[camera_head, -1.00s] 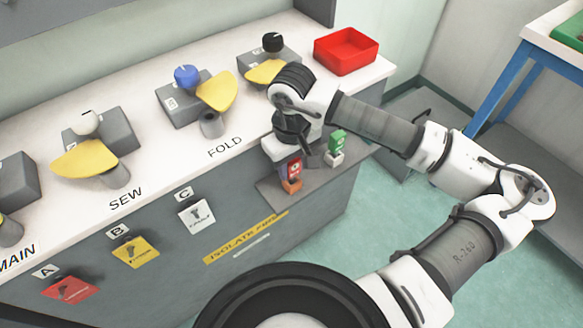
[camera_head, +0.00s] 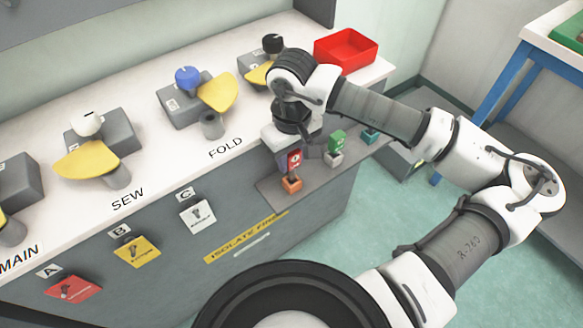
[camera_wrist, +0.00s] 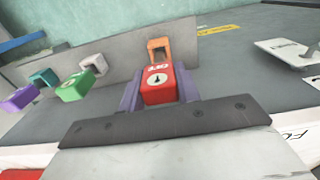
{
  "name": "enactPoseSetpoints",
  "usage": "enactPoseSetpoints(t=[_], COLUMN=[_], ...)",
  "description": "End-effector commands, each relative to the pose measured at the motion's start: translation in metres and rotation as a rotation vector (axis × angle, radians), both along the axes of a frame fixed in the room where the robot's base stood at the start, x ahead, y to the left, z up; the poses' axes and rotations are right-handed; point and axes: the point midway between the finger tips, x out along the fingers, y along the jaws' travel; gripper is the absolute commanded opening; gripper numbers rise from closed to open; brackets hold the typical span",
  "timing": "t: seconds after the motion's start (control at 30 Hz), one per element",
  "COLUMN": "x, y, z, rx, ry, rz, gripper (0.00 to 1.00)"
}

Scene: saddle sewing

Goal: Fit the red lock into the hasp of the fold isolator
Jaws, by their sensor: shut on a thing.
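My gripper (camera_wrist: 160,92) is shut on the red lock (camera_wrist: 158,86), whose keyhole face shows between the purple fingers in the wrist view. In the head view the red lock (camera_head: 294,160) is below my wrist, just above an orange holder (camera_head: 291,184). The orange holder also shows behind the lock in the wrist view (camera_wrist: 160,46); I cannot tell if they still touch. The fold isolator is a grey box (camera_head: 178,112) with a blue knob (camera_head: 187,77), a yellow plate (camera_head: 219,92) and a grey post (camera_head: 212,126), behind the FOLD label. Its hasp cannot be made out clearly.
A green lock (camera_head: 337,139) and a teal holder (camera_head: 370,136) are right of the red lock on a grey shelf (camera_head: 272,190). A purple lock (camera_wrist: 19,98) shows in the wrist view. A red tray (camera_head: 346,50) stands at the counter's back right. Tags hang on the front.

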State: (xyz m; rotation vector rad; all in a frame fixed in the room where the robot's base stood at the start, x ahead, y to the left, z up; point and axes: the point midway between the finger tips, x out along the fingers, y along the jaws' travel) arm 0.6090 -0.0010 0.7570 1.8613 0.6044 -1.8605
Motion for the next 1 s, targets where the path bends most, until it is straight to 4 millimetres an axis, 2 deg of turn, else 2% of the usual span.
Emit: enactPoseSetpoints(t=[0.63,1.0], x=[0.0,0.0], y=[0.0,0.0], z=[0.01,0.038], rx=[0.0,0.0], ry=[0.0,-0.001], rz=[0.0,0.0], gripper=[0.05,0.05])
